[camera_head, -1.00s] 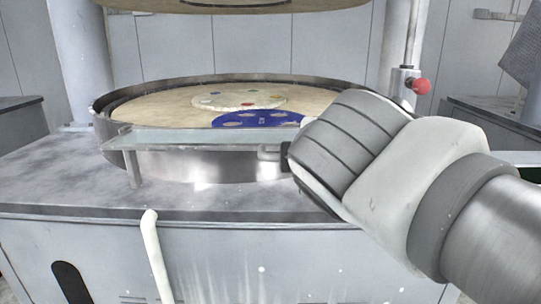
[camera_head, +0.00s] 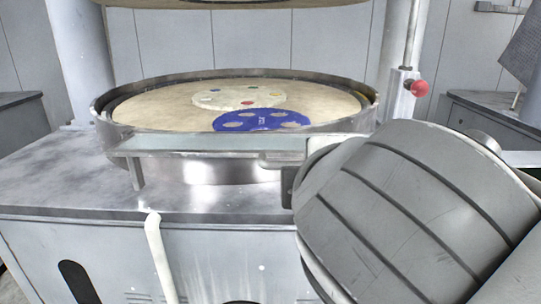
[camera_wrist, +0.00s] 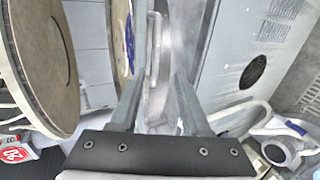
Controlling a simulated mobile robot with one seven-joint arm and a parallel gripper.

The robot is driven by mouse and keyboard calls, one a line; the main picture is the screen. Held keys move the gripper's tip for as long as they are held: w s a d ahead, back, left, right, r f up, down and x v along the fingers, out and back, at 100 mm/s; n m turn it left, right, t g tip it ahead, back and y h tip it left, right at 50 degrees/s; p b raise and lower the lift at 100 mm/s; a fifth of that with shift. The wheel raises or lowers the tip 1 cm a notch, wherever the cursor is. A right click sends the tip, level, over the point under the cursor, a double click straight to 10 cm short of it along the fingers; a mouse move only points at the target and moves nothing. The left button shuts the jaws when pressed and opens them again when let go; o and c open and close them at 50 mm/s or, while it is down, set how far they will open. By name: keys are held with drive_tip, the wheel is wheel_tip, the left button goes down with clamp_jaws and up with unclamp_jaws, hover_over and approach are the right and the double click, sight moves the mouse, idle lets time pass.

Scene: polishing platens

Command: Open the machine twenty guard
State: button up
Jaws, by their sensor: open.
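The guard (camera_head: 215,144) is a clear, low panel along the front rim of the round polishing platen (camera_head: 150,117). It is down, with a light bar-like handle (camera_head: 275,163) at its right end. My arm's large grey wrist fills the lower right of the head view and hides my gripper's fingers almost fully. In the wrist view my gripper (camera_wrist: 160,82) is open, its two fingers apart. A curved pale bar (camera_wrist: 164,55), seemingly the guard handle, shows ahead between the fingertips. I cannot tell whether they touch it. A blue carrier disc lies on the platen behind the guard.
A vertical rod with a red knob (camera_head: 419,88) stands right of the platen. A pale curved pipe (camera_head: 158,255) rises at the machine's front. The bench top left of the platen is clear. A red numbered sign (camera_wrist: 14,154) shows at lower left in the wrist view.

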drive_tip(key=shift+p+v, duration=0.5)
drive_tip(key=shift+v, duration=1.45)
drive_tip(key=d+f+m+g+p, duration=0.1)
drive_tip(key=d+f+m+g, duration=0.3)
drive_tip(key=f+m, duration=0.45)
drive_tip(key=d+f+m+g+p, duration=0.1)
drive_tip(key=d+f+m+g, duration=0.3)
drive_tip(key=f+m, duration=0.5)
wheel_tip(320, 180, up, 18)
drive_tip(key=p, duration=1.6)
drive_tip(key=shift+s+r+t, duration=0.25)
drive_tip(key=shift+s+t, duration=0.05)
drive_tip(key=shift+d, duration=0.2)
